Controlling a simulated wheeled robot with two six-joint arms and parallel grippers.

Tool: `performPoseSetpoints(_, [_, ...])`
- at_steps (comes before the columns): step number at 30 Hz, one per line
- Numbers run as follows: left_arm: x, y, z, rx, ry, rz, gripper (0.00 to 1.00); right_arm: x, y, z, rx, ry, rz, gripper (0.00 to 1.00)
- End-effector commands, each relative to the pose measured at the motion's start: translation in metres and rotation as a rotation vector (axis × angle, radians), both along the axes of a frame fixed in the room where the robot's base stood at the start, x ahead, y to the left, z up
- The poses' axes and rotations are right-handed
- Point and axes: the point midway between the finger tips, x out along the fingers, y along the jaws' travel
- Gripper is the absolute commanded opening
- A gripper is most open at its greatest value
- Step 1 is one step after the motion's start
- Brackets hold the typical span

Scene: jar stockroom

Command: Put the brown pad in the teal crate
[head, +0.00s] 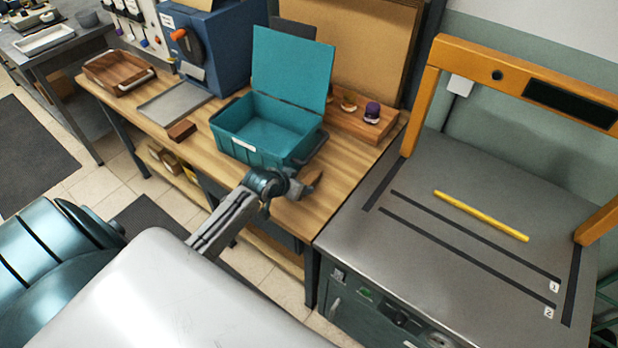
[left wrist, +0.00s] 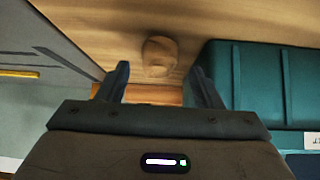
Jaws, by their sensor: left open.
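The teal crate (head: 262,155) stands on the wooden bench with its lid raised, and its inside looks empty. Its side also shows at the right of the left wrist view (left wrist: 245,85). A small rounded brown piece (left wrist: 160,56), probably the brown pad, lies on the bench ahead of my left gripper (left wrist: 160,85), roughly in line with the gap between its fingers. My left gripper is open and empty; in the head view it (head: 308,184) is over the bench in front of the crate's right corner and hides much of that piece. My right gripper is not in view.
A dark brown block (head: 181,130) lies left of the crate beside a grey tray (head: 174,104). At right, a grey-topped machine (head: 440,262) carries a yellow rod (head: 480,216) under an orange frame (head: 520,77).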

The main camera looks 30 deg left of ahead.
Motion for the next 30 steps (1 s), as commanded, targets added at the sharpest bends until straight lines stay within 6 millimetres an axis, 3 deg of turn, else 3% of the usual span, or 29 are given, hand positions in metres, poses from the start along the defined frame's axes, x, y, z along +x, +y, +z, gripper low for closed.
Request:
performPoseSetpoints(5, [0.017,0.000,-0.014,-0.003,0.000,0.001,0.60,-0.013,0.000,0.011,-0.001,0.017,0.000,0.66])
performPoseSetpoints(16, [0.024,-0.001,-0.023,0.000,-0.001,0.000,0.60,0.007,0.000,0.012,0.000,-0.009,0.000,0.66])
performPoseSetpoints(17, [0.024,-0.001,-0.023,0.000,-0.001,0.000,0.58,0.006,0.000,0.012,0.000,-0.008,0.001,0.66])
performPoseSetpoints(22, [0.024,-0.001,-0.023,0.000,-0.001,0.000,0.27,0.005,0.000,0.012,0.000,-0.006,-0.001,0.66])
performPoseSetpoints(30, [0.024,-0.001,-0.022,0.000,-0.001,0.000,0.23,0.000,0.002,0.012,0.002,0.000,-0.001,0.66])
